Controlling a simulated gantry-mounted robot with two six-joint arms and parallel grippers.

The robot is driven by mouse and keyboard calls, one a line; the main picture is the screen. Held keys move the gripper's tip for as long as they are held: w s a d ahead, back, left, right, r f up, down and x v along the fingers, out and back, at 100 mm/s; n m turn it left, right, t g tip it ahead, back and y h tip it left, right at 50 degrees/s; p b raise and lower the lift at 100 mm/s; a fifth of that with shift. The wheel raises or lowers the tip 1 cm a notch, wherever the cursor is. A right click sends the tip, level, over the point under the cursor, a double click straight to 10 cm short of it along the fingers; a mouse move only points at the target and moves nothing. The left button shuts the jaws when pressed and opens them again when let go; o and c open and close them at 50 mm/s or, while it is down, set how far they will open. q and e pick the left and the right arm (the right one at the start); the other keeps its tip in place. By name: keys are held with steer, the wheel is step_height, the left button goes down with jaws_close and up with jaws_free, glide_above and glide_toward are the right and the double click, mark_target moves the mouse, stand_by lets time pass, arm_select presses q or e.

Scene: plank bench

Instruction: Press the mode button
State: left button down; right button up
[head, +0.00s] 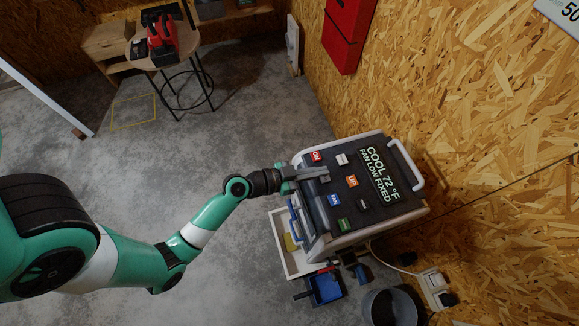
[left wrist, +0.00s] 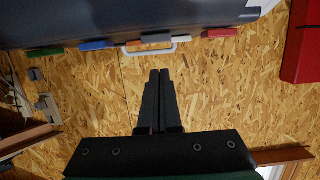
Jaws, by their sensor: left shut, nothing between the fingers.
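Most labels are too small to read, so I cannot tell which is the mode button. My left gripper (head: 326,174) is shut and empty over the panel's left part, near the red button. In the left wrist view its fingers (left wrist: 159,74) are together, apart from the coloured buttons.
A chipboard wall (head: 480,120) stands right of the panel, with a red box (head: 347,30) on it. A blue bin (head: 325,288) and a grey bucket (head: 392,308) stand below the unit. A stool (head: 170,60) with a red tool is at the back left. The floor between is clear.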

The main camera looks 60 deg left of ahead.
arm_select(q)
steer(key=p+v, duration=0.5)
steer(key=v, duration=0.4)
steer(key=shift+s, duration=0.35)
stand_by(1.0)
